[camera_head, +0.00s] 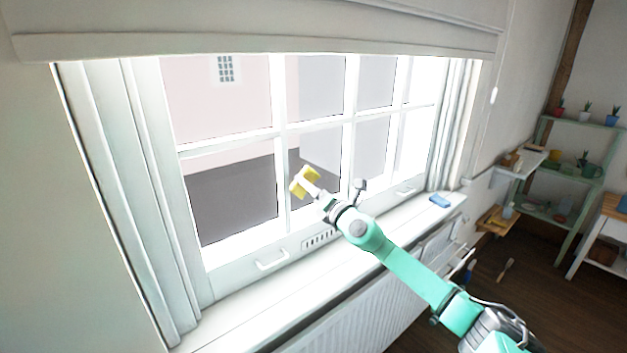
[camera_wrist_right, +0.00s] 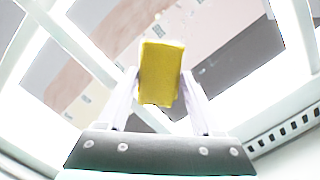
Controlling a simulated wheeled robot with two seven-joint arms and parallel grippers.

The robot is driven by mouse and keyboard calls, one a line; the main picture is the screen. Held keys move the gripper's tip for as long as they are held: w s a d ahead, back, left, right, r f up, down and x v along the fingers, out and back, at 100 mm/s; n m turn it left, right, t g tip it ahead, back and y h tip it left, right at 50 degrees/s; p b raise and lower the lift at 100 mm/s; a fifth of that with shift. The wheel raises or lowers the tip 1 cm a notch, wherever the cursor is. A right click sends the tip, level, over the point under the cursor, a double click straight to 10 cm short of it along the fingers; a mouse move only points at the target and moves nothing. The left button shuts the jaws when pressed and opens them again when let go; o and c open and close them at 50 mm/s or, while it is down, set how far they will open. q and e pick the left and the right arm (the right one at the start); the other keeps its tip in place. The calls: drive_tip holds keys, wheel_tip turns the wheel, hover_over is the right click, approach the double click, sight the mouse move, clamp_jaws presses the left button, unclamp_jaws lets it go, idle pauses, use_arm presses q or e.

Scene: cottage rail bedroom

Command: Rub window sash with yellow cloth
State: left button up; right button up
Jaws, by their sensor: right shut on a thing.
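The window sash (camera_head: 282,160) is white, with glazing bars between several panes and two handles on its bottom rail. My right gripper (camera_head: 308,179) is raised in front of the lower middle panes, near a vertical bar. It is shut on the yellow cloth (camera_head: 299,184), which looks like a small folded block. In the right wrist view the yellow cloth (camera_wrist_right: 161,73) sits between both fingers, with white bars behind it. I cannot tell whether the cloth touches the sash. My left gripper is not in view.
A white sill (camera_head: 262,320) runs below the window, with a blue object (camera_head: 439,201) at its right end. A radiator (camera_head: 365,315) stands under it. A raised blind (camera_head: 260,42) hangs above. A green shelf (camera_head: 571,175) with plants stands at right.

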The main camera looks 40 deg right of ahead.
sight(335, 162)
wheel_tip(335, 162, up, 3)
drive_tip(key=shift+d+f+p, duration=0.15)
drive_tip(key=shift+f+p, duration=0.05)
drive_tip(key=shift+p, duration=0.9)
drive_tip(key=shift+f+b, duration=0.15)
drive_tip(key=shift+b, duration=0.2)
drive_tip(key=d+b, duration=0.5)
drive_tip(key=b, duration=0.1)
drive_tip(key=d+b, duration=0.2)
drive_tip(key=shift+s+f, duration=0.1)
drive_tip(key=shift+f, duration=0.1)
drive_tip(key=shift+d+r, duration=0.15)
drive_tip(key=shift+d, duration=0.4)
drive_tip(key=shift+d+b, duration=1.1)
drive_tip(key=shift+d, duration=0.85)
